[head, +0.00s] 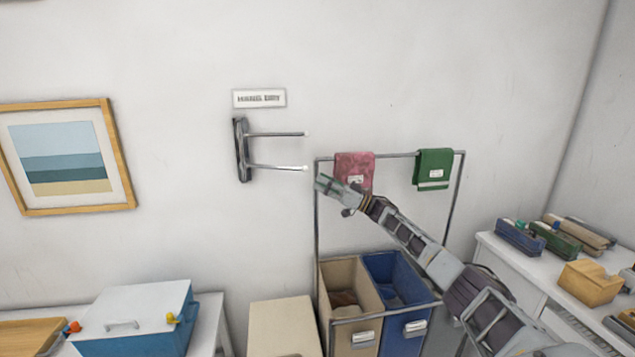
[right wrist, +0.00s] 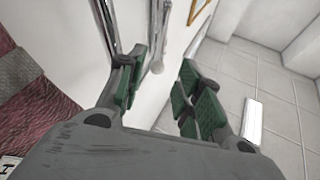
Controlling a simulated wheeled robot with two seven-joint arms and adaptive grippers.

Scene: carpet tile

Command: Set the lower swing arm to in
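A dark wall bracket (head: 241,150) carries two thin metal swing arms, one above the other. The upper swing arm (head: 277,134) and the lower swing arm (head: 278,168) both point right in the head view. My right gripper (head: 322,181) is just right of the lower arm's tip and slightly below it. In the right wrist view its green-padded fingers (right wrist: 163,62) are apart. A thin rod with a rounded end (right wrist: 157,66) shows between or just beyond them; contact cannot be told. My left gripper is out of view.
A metal rack (head: 316,215) with a red towel (head: 355,168) and a green towel (head: 433,168) stands close by my right gripper. Beige (head: 345,272) and blue (head: 395,275) bins sit below.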

